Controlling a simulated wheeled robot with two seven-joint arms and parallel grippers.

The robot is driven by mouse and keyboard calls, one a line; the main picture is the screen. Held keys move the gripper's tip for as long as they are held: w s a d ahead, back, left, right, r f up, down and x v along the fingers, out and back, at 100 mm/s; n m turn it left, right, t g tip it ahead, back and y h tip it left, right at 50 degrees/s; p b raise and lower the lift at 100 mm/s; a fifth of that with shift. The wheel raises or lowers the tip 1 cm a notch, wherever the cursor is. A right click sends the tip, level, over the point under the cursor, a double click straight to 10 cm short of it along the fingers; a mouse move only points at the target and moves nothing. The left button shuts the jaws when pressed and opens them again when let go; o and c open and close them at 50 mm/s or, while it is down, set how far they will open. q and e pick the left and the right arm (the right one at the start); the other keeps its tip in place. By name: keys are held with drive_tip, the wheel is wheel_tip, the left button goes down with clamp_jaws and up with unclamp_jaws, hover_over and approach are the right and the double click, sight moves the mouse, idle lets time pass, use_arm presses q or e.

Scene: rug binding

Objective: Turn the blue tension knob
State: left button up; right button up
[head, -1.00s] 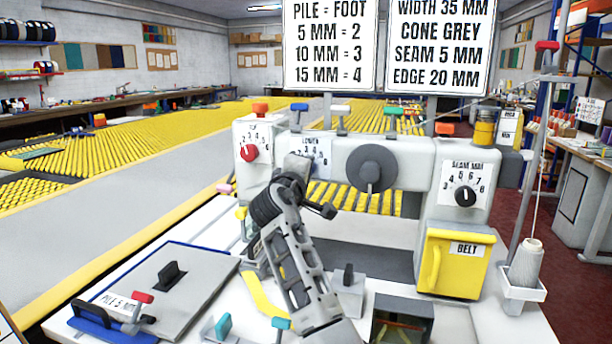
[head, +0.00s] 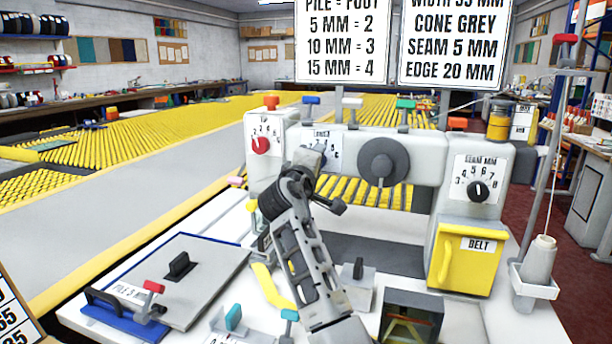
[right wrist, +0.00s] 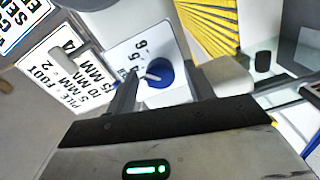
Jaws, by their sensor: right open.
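The blue tension knob (right wrist: 160,74), with a white pointer mark, sits on a white numbered dial plate (right wrist: 143,50) in the right wrist view. My right gripper (right wrist: 161,84) is open, with one finger on each side of the knob. Whether the fingers touch it cannot be told. In the head view my right gripper (head: 311,162) is at the dial marked LOWER (head: 323,134) on the sewing machine's front and hides most of the knob. My left gripper is not in view.
A red knob (head: 260,146) is on the left of the machine, a large grey wheel (head: 383,161) right of my gripper, and a black seam dial (head: 478,190) farther right. A yellow belt cover (head: 466,259) and a thread cone (head: 540,259) stand at the right.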

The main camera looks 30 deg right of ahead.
drive_tip(key=b+v, duration=0.1)
drive_tip(key=v, duration=1.4)
drive_tip(key=shift+s+a, duration=0.1)
